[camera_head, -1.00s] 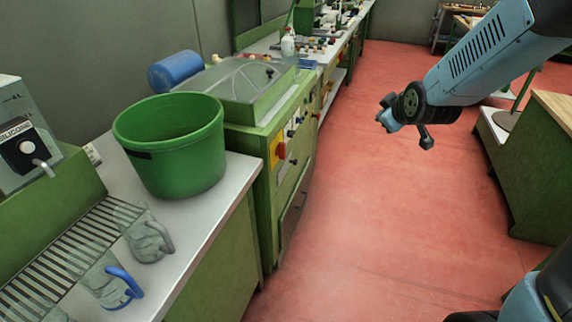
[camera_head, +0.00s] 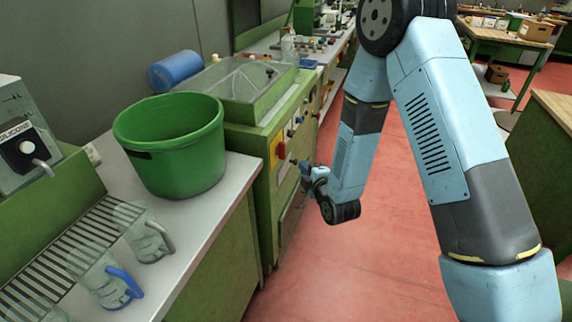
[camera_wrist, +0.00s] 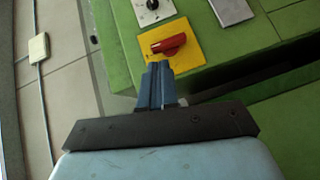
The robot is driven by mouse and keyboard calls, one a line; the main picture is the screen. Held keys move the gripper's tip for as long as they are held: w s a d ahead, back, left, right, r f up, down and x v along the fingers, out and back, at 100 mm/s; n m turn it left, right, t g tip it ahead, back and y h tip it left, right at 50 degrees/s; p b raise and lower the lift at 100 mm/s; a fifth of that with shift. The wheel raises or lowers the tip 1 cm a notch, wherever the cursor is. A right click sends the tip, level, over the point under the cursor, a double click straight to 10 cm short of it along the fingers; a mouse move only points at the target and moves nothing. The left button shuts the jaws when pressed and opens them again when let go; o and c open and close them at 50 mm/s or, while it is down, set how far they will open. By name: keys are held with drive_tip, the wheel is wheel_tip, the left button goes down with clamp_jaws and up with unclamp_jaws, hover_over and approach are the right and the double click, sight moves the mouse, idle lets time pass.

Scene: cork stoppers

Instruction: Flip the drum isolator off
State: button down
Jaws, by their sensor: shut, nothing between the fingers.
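The drum isolator is a red rotary handle (camera_wrist: 168,45) on a yellow plate (camera_wrist: 190,50), on the green machine's panel. In the wrist view the handle lies nearly level across the picture, tilted slightly. In the head view the yellow plate (camera_head: 277,149) shows on the machine's end, with red on it. My gripper (camera_wrist: 158,66) is shut and empty. Its fingertips are just below the handle in the wrist view; I cannot tell whether they touch it. In the head view my gripper (camera_head: 297,163) is close to the panel, right of the yellow plate.
A black knob on a white plate (camera_wrist: 152,8) sits beside the isolator. A green bucket (camera_head: 172,150) and clear jugs (camera_head: 108,284) stand on the left bench. A blue drum (camera_head: 175,71) lies behind. Red floor (camera_head: 385,235) is open right of the machine.

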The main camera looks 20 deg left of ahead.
drive_tip(key=s+a+f+n+y, duration=0.1)
drive_tip(key=s+a+f+n, duration=0.1)
drive_tip(key=s+f, duration=0.2)
drive_tip(key=shift+s+f+n+t+y, duration=0.3)
drive_tip(key=shift+s+f, duration=0.1)
drive_tip(key=shift+f, duration=0.25)
drive_tip(key=shift+a, duration=0.1)
approach(281, 157)
drive_tip(key=x, duration=0.5)
drive_tip(key=shift+w+a, duration=0.3)
drive_tip(key=shift+w, duration=0.1)
